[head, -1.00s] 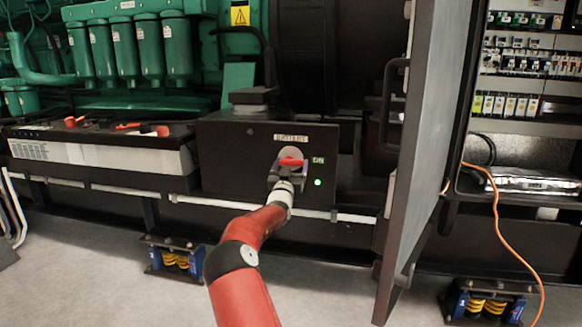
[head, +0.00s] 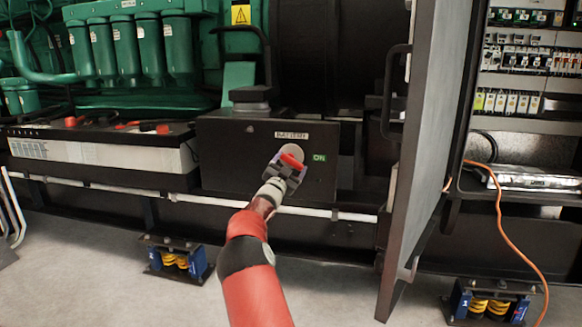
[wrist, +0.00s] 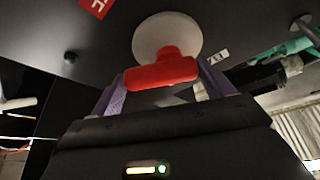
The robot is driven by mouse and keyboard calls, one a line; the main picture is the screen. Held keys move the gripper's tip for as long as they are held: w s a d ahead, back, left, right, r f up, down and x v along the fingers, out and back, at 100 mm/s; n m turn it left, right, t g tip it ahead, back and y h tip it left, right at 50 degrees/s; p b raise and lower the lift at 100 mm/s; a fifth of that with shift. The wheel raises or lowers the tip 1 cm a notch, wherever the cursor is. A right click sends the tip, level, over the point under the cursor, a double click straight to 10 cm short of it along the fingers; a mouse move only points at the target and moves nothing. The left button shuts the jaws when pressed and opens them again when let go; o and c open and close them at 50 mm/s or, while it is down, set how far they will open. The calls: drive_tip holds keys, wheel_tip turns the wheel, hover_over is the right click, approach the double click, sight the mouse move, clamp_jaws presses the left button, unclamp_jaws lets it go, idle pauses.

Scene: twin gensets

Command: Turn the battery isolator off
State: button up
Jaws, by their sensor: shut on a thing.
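The battery isolator is a red handle (head: 291,159) on a pale round disc, on the front of a black box (head: 230,160) labelled BATTERY. In the head view the handle is tilted, its right end lower. My gripper (head: 287,168) is at the handle from the front and is rolled with it. In the wrist view the red handle (wrist: 162,72) lies between the two purple-grey fingers (wrist: 162,82), with the pale disc (wrist: 167,36) behind it. A green ON label (head: 319,158) is right of the switch. The small lamp below it shows no green light.
An open grey cabinet door (head: 428,150) stands close on the right, with an orange cable (head: 510,235) beyond it. A battery (head: 100,155) with red and black terminals is at the left. A pale rail (head: 225,202) runs below the box.

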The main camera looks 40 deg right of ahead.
drive_tip(key=m+g+p, duration=0.1)
drive_tip(key=m, duration=0.1)
drive_tip(key=m+g+p, duration=0.1)
drive_tip(key=m, duration=0.2)
drive_tip(key=m+g+p, duration=0.1)
drive_tip(key=m, duration=0.2)
drive_tip(key=shift+w+a+g, duration=0.2)
drive_tip(key=shift+w+g, duration=0.05)
drive_tip(key=shift+g, duration=0.15)
drive_tip(key=m, duration=0.2)
drive_tip(key=m+y+p, duration=0.1)
drive_tip(key=m, duration=0.1)
drive_tip(key=m+g+p, duration=0.1)
drive_tip(key=shift+w+a+f+m+y, duration=0.15)
drive_tip(key=shift+w+a+m+y, duration=0.1)
drive_tip(key=shift+m+y, duration=0.15)
drive_tip(key=o, duration=0.9)
drive_tip(key=shift+o, duration=0.2)
drive_tip(key=shift+a, duration=0.1)
drive_tip(key=v, duration=0.7)
drive_tip(key=shift+a+b, duration=0.3)
